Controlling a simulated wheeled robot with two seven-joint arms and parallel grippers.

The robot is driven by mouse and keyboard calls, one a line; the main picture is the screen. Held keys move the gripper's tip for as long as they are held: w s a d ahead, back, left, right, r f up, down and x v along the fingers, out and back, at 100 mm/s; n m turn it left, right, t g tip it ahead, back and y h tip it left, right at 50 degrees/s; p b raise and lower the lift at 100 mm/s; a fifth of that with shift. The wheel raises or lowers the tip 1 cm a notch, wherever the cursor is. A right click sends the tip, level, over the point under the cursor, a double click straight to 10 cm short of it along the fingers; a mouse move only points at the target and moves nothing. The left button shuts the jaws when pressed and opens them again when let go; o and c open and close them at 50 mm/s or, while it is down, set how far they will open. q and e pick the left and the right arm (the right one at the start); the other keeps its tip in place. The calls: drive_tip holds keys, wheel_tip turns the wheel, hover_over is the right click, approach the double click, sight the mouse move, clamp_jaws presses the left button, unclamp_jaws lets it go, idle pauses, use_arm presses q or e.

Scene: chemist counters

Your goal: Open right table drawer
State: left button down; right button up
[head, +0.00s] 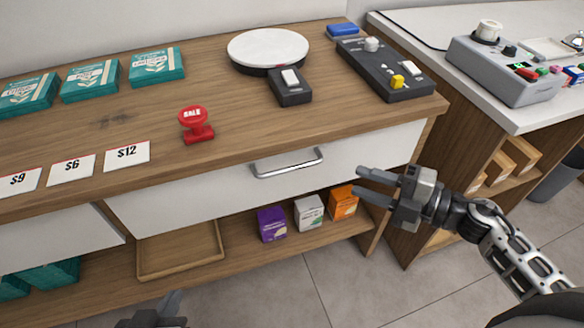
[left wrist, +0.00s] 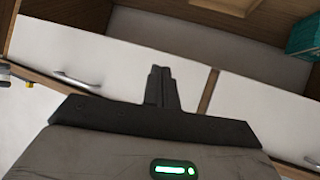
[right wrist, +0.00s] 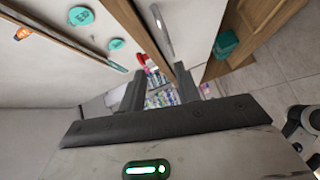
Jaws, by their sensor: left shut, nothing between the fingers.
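The right table drawer (head: 200,192) is a wide white front under the wooden counter top, and it looks shut. Its silver bar handle (head: 288,163) is at the middle of the front; a bar handle also shows at the top of the right wrist view (right wrist: 158,20). My right gripper (head: 360,181) is open and empty, to the right of the handle and apart from it, fingers pointing left. Its spread fingers also show in the right wrist view (right wrist: 160,88). My left gripper (head: 172,300) is low at the bottom edge, its fingers shut together in the left wrist view (left wrist: 160,72).
Small boxes (head: 309,211) and a wooden tray (head: 180,250) are on the shelf below. A white-topped counter (head: 500,115) stands at the right.

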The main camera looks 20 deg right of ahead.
sight(297, 169)
drive_tip(key=shift+n+g, duration=0.6)
drive_tip(key=p+x, duration=0.1)
drive_tip(key=x, duration=1.4)
drive_tip(key=shift+w+a+f, duration=0.1)
drive_tip(key=shift+a+f, duration=0.1)
drive_tip(key=shift+a, duration=0.05)
clamp_jaws()
